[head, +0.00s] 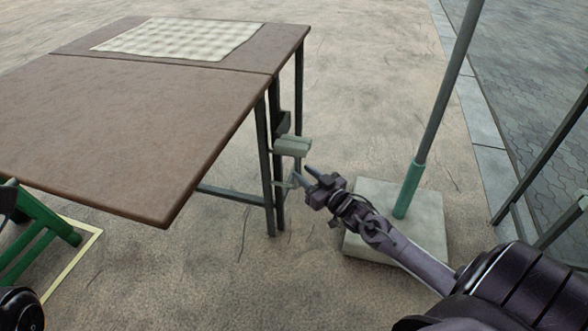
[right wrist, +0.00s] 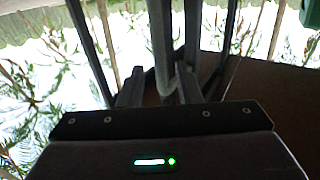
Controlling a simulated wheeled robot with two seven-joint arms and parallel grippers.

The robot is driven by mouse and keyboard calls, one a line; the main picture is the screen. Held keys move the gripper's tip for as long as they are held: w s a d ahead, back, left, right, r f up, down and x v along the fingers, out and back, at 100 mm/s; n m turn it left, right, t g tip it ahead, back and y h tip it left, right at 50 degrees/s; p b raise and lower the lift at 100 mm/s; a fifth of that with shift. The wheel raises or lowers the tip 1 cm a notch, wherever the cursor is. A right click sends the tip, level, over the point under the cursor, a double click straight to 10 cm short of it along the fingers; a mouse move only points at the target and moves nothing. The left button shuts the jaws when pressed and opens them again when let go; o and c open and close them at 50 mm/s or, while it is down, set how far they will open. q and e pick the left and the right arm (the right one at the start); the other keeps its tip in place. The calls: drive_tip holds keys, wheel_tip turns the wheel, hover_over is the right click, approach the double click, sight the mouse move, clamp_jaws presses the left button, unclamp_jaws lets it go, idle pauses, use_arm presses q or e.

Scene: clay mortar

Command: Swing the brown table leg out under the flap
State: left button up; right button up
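The brown table has a front flap (head: 130,120) that lies out level or nearly so, joined along a seam to the back top (head: 282,45). Two slim legs stand close together below the seam's right end. The nearer leg (head: 264,165) looks dark grey-green rather than brown, and a low rail (head: 230,196) runs left from it. My right gripper (head: 303,178) is just right of the legs, pointing at them. In the right wrist view its fingers (right wrist: 160,88) are apart, with a dark upright bar (right wrist: 158,40) between or just beyond them; contact is unclear. My left gripper is out of view.
A pale block (head: 292,146) sticks out beside the legs, just above my right gripper. A pole (head: 440,100) stands on a pale slab (head: 425,225) to the right. A green folding frame (head: 40,225) is at lower left.

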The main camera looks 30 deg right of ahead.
sight(296, 184)
drive_tip(key=shift+w+a+b, duration=0.15)
drive_tip(key=shift+w+b, duration=0.25)
drive_tip(key=shift+w, duration=0.65)
drive_tip(key=shift+w+a+b, duration=0.1)
drive_tip(key=shift+w+b, duration=0.25)
drive_tip(key=shift+w, duration=0.65)
drive_tip(key=shift+c, duration=0.4)
clamp_jaws()
